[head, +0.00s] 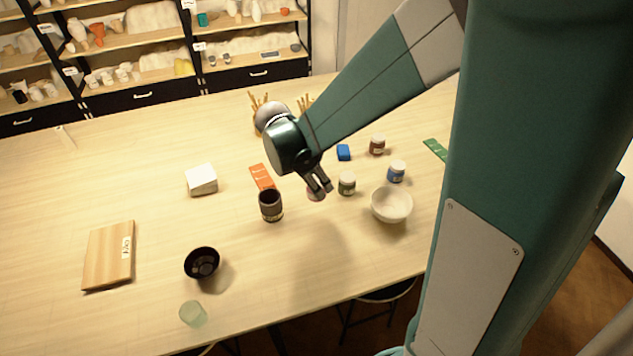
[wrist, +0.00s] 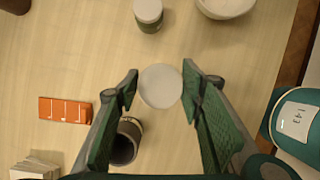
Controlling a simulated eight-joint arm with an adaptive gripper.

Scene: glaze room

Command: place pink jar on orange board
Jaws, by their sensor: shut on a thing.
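The pink jar (head: 315,193) is small and partly hidden by my gripper (head: 320,190) in the head view. In the wrist view its pale round lid (wrist: 161,87) sits between the two fingers of my gripper (wrist: 160,82), which is shut on it. I cannot tell whether the jar touches the table. The orange board (head: 262,176) is a small flat strip with white marks, lying on the table to the left of my gripper. It also shows at the left in the wrist view (wrist: 65,110), with its top clear.
A dark brown jar (head: 270,206) stands just in front of the orange board, between it and the viewer. A green-labelled jar (head: 347,184) and a white bowl (head: 391,204) are to the right. A white block (head: 201,180) lies left.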

